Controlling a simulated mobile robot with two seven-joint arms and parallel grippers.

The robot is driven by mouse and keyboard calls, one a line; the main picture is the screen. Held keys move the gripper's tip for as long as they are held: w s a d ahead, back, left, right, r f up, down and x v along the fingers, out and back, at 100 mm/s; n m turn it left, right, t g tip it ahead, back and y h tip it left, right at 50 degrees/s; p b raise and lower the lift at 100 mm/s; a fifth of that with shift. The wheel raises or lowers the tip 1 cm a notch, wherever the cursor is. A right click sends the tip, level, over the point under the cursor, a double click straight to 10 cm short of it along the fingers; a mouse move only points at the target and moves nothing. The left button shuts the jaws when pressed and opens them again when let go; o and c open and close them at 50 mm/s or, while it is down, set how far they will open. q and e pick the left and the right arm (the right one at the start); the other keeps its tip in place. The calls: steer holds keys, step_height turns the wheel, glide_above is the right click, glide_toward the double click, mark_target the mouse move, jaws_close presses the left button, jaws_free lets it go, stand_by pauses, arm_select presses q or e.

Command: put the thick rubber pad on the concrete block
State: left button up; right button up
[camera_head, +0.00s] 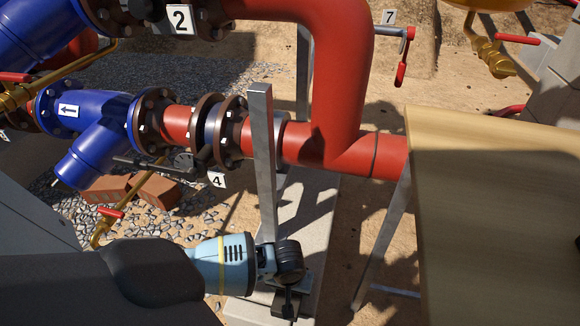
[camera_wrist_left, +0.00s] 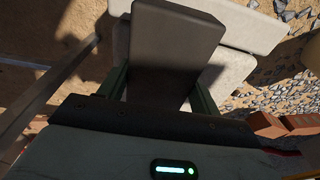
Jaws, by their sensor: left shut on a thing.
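The thick rubber pad (camera_wrist_left: 178,38) is a dark grey slab in the left wrist view. My left gripper (camera_wrist_left: 160,88) is shut on it, with one green finger on each side. In the head view my left gripper (camera_head: 290,287) is low at the centre, and a dark end of the pad (camera_head: 286,304) shows below it. The pale concrete block (camera_wrist_left: 245,28) lies behind and below the pad in the left wrist view. It also shows in the head view (camera_head: 308,222). Whether pad and block touch, I cannot tell. My right gripper is not in view.
A grey metal post (camera_head: 263,150) stands close beside my left gripper. Red piping (camera_head: 340,100) with flanges and a blue strainer (camera_head: 100,140) run above. A wooden tabletop (camera_head: 495,220) fills the right. Red bricks (camera_head: 155,190) lie on gravel at left.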

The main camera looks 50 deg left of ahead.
arm_select(q)
steer(key=shift+w+a, duration=0.1)
steer(key=shift+a, duration=0.2)
steer(key=f+b, duration=0.2)
steer(key=f, duration=0.1)
steer(key=shift+w+a, duration=0.2)
steer(key=shift+a, duration=0.15)
steer(key=shift+f+b, duration=0.35)
steer(key=shift+b, duration=0.1)
steer(key=shift+r, duration=0.1)
steer(key=o, duration=1.3)
steer(key=shift+f, duration=0.2)
